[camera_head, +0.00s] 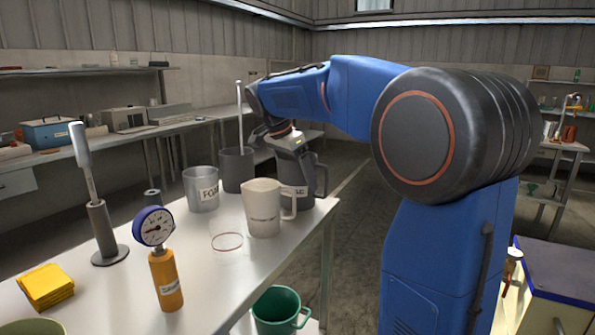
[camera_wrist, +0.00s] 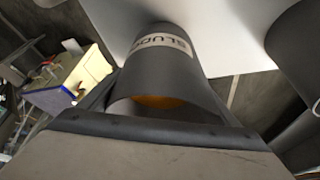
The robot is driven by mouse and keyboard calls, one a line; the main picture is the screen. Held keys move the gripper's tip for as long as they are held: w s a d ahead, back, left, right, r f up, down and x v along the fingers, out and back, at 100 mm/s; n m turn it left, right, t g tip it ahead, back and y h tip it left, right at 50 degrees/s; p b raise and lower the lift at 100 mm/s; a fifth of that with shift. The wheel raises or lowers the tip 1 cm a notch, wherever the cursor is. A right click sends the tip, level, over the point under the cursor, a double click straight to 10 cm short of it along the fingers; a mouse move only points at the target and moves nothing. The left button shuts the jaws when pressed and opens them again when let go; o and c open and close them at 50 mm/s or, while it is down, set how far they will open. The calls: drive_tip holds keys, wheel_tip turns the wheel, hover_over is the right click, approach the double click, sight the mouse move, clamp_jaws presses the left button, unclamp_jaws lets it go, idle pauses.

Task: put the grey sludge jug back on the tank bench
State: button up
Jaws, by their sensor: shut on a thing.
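The grey sludge jug (camera_head: 294,171) is upright at the far right corner of the white tank bench (camera_head: 212,262), partly hidden behind a cream jug. Its handle points right. My gripper (camera_head: 288,145) is above it and shut on it near the top. In the wrist view the jug (camera_wrist: 160,65) shows its SLUDGE label and something orange-brown inside, with the white bench top (camera_wrist: 215,30) beyond. I cannot tell whether its base touches the bench.
The cream jug (camera_head: 262,208) stands close in front. A grey pot labelled FOAM or similar (camera_head: 201,188) and a darker grey vessel with a rod (camera_head: 236,170) stand left. A gauge (camera_head: 153,227), a stand (camera_head: 100,225) and yellow cloths (camera_head: 46,287) are nearer; a green bucket (camera_head: 280,312) is lower.

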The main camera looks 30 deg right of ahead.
drive_tip(key=o, duration=2)
drive_tip(key=v, duration=1.2)
drive_tip(key=shift+r, duration=0.15)
